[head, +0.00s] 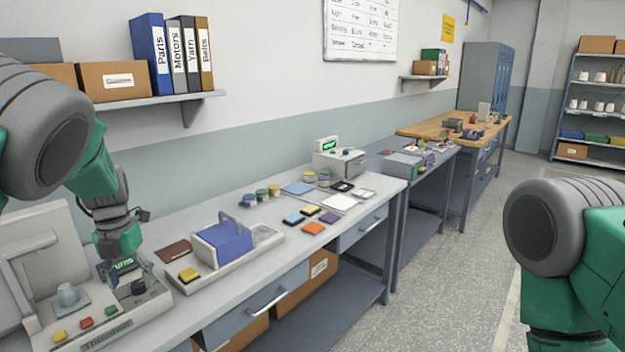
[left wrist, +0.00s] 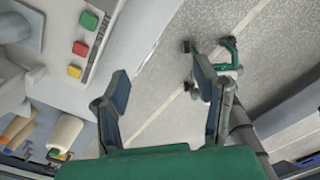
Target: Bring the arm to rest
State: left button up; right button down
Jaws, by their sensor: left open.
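My left gripper (head: 122,268) hangs from the left arm in the head view, low over the machine with buttons (head: 95,338) at the near left of the bench. Whether it touches the machine cannot be told there. In the left wrist view its two fingers stand wide apart, and the gap (left wrist: 160,76) is empty. The red, green and yellow buttons (left wrist: 80,48) lie left of the fingers in that view. My right arm (head: 575,240) shows at the right edge of the head view; its gripper is out of the picture.
Coloured pads (head: 312,228) and jars (head: 262,194) lie farther along. A shelf (head: 160,99) with binders hangs above. The floor (head: 440,290) at right is clear.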

pick_arm(q)
jog(key=s+a+f+m+g+y, duration=0.1)
jog(key=s+a+f+m+y, duration=0.2)
jog(key=s+f+m, duration=1.7)
jog(key=s+d+f+m+h, duration=0.2)
jog(key=s+d+m, duration=0.5)
jog(key=s, duration=0.4)
jog(key=s+d+f+m+h, duration=0.15)
jog(key=s+d+m, duration=0.25)
jog(key=s+m, duration=0.65)
notch_tip(320, 180, down, 14)
jog(key=w+d+t+b, duration=0.1)
jog(key=b, duration=1.2)
jog(key=shift+w+d+r+t+b, duration=0.15)
jog(key=shift+d+r+t+b, duration=0.05)
jog(key=shift+r+t+b, duration=0.1)
pick_arm(e)
notch_tip(320, 180, down, 13)
jog(key=shift+s+a+f, duration=0.15)
jog(key=shift+a, duration=0.1)
pick_arm(q)
jog(key=shift+a+f+y, duration=0.1)
jog(key=shift+a+y, duration=0.15)
jog(key=shift+a, duration=0.05)
pick_arm(e)
jog(key=shift+a, duration=0.25)
